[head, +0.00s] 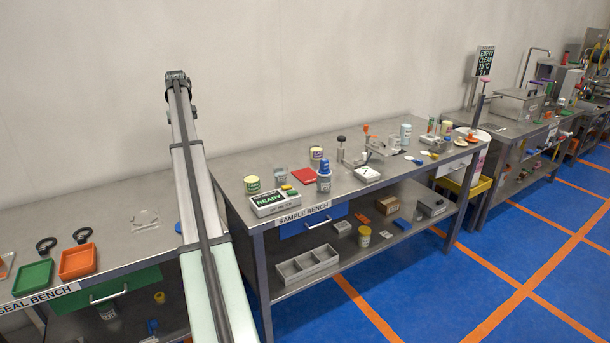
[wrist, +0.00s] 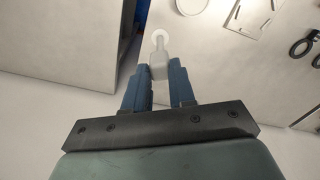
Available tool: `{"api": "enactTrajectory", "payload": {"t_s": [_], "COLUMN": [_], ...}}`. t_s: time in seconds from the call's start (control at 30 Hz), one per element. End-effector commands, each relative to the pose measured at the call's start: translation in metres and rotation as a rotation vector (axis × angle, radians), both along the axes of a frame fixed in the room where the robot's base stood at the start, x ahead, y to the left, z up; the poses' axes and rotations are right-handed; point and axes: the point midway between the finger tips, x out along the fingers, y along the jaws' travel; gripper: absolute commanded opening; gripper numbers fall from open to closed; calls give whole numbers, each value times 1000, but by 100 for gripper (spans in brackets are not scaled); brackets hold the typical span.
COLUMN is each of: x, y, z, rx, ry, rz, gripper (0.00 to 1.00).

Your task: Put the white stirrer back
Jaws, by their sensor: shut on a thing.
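In the wrist view my gripper (wrist: 164,72) is shut on a pale white piece (wrist: 158,60) with a rounded, ring-like far end. It looks like the white stirrer, but only its end shows between the blue fingers. The piece points away from the gripper, over a pale surface. In the head view my arm rises across the left of the picture. My gripper and the held piece cannot be made out there.
The seal bench (head: 122,270) holds a green tray (head: 33,278), an orange tray (head: 77,262) and black-handled tools (head: 47,244). A pale outlined shape (head: 145,218) lies on its bare top.

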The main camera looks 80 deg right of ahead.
Motion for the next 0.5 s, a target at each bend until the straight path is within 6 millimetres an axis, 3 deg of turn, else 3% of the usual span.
{"api": "enactTrajectory", "payload": {"t_s": [0.1,0.5], "x": [-39,-179], "y": [-40,-147], "z": [2,7], "rx": [0,0], "ry": [0,0], "rz": [-57,-235], "gripper": [0,0]}}
